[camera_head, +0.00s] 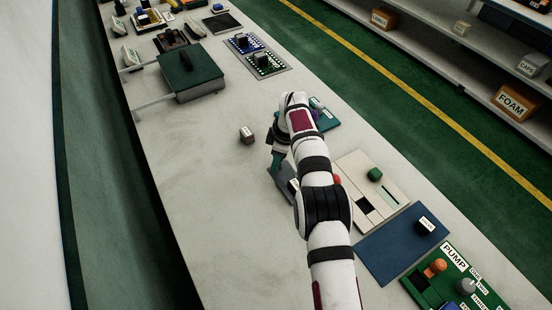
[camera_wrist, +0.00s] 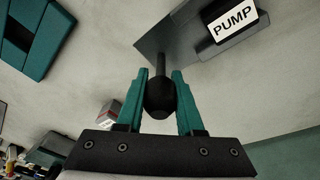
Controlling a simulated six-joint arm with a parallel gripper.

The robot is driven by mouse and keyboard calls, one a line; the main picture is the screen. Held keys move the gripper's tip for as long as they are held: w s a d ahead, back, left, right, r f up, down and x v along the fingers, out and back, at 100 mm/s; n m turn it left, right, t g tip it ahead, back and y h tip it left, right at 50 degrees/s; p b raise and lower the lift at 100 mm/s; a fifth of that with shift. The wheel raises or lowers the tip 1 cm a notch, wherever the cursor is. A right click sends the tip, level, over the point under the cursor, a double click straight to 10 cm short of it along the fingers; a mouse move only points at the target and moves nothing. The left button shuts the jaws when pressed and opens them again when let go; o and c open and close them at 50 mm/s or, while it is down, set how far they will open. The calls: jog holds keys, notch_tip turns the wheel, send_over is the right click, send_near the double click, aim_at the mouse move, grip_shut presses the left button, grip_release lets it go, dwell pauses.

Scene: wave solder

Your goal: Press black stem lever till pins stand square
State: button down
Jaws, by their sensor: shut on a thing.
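The black stem lever shows in the wrist view as a round black knob (camera_wrist: 160,97) on a dark stem (camera_wrist: 158,58). The stem runs up to a dark grey base plate (camera_wrist: 190,35), beside a block with a white PUMP label (camera_wrist: 233,20). My gripper (camera_wrist: 160,88) has teal fingers on both sides of the knob and is shut on it. In the head view my gripper (camera_head: 276,162) is low at the dark grey plate (camera_head: 281,178), and my arm hides much of it. I cannot make out any pins at this lever.
A beige panel (camera_head: 350,165) with a green knob (camera_head: 375,174) and a blue mat (camera_head: 385,255) lie to the right. A green lidded box (camera_head: 192,82) stands farther back.

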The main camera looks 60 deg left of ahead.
jog(key=c, duration=0.5)
grip_release()
jog(key=shift+c, duration=0.2)
